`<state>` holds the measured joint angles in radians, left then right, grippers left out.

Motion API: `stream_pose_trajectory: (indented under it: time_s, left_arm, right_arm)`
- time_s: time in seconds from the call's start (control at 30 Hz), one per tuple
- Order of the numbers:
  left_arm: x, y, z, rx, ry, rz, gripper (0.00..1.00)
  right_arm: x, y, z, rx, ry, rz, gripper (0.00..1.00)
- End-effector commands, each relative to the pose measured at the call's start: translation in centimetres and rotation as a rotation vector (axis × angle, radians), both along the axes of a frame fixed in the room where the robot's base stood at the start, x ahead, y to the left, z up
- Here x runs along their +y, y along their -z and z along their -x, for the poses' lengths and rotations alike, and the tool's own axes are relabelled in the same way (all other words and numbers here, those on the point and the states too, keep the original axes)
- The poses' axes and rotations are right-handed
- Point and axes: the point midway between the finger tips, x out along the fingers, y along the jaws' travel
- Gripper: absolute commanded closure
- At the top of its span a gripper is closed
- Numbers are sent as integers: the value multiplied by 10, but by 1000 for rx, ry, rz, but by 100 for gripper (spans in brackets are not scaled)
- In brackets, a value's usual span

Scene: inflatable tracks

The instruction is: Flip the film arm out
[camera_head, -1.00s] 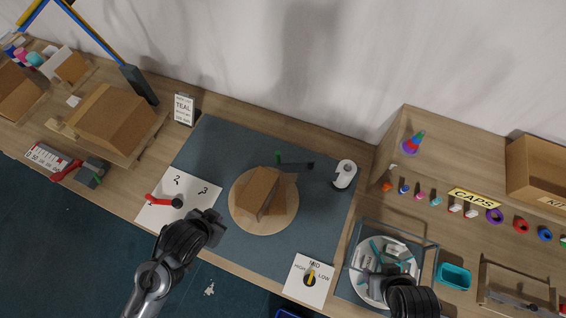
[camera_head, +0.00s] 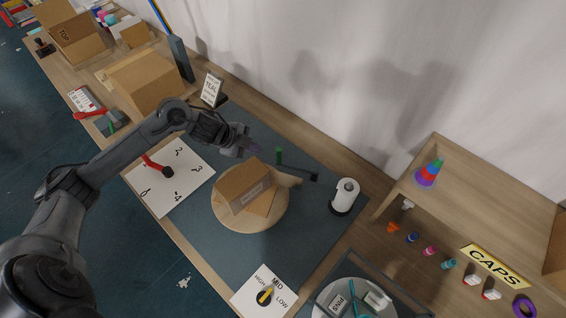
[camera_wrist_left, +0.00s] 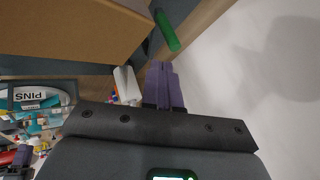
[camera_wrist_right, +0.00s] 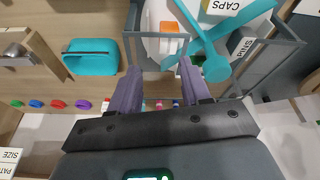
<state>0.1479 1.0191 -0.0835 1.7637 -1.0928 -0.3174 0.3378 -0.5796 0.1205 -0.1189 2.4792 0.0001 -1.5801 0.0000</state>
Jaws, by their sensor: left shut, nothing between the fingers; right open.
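The film arm (camera_head: 298,172) is a thin dark bar behind the wooden turntable, with an upright green handle (camera_head: 279,156) at its left end. The green handle (camera_wrist_left: 167,30) also shows in the left wrist view, just beyond my fingertips. My left gripper (camera_head: 253,150) is shut and empty, left of the green handle and apart from it. Its purple fingers (camera_wrist_left: 161,72) are together in the left wrist view. A white film roll (camera_head: 346,192) stands at the bar's right. My right gripper (camera_wrist_right: 158,75) is open and empty in the right wrist view, outside the head view.
A cardboard box (camera_head: 243,187) sits on the round wooden turntable (camera_head: 225,216), close to my left gripper. A dial card (camera_head: 265,293) lies at the front. My right gripper is near a teal bin (camera_wrist_right: 92,58) and a framed carousel.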

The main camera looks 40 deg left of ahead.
Motion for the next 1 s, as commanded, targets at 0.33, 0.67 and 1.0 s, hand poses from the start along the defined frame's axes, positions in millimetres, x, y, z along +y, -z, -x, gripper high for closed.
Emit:
stream_pose_trajectory:
  time_s: [0.33,0.67,1.0]
  left_arm:
    - [3,-1,0,6,3,3,100]
    - [-2,13,-9,6,1,6,100]
    - [-16,54,-37,5,1,4,100]
  right_arm:
    - [2,1,0,0,1,-6,53]
    - [2,1,0,-1,1,-6,53]
    - [0,1,0,0,-3,2,53]
